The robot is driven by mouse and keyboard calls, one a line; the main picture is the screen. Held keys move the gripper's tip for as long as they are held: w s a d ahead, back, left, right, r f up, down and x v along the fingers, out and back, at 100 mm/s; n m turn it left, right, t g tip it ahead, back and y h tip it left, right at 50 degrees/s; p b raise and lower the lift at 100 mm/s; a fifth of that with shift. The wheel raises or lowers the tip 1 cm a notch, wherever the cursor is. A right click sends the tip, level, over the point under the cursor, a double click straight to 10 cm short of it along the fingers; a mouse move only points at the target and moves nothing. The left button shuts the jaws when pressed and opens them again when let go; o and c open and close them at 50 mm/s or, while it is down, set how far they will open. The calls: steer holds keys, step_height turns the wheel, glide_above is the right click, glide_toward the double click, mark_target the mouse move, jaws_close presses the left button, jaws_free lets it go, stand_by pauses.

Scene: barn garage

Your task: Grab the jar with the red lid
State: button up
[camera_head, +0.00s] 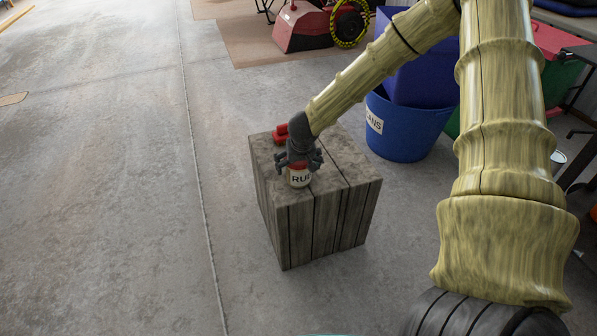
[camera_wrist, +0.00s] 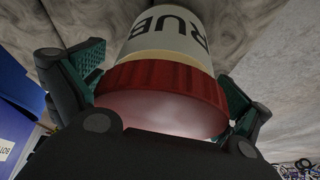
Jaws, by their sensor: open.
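The jar (camera_head: 299,179) stands on a grey wooden crate (camera_head: 323,228), with a pale label reading "RU" in the head view. Its ribbed red lid (camera_wrist: 163,82) fills the middle of the wrist view, with the label lettering on the jar body (camera_wrist: 167,32) beyond it. My gripper (camera_head: 299,166) is right above and around the jar's top. In the wrist view the fingers stand on both sides of the lid, open, with a small gap showing at the left; whether the right finger touches is hard to tell.
A small red object (camera_head: 281,133) lies on the crate's far left corner, close behind my gripper. A blue bin (camera_head: 408,135) stands behind the crate to the right. A red machine (camera_head: 303,28) is at the back. The concrete floor at left is clear.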

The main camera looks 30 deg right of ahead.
steer(key=shift+r, duration=0.1)
steer(key=c, duration=1.1)
steer(key=shift+c, duration=0.2)
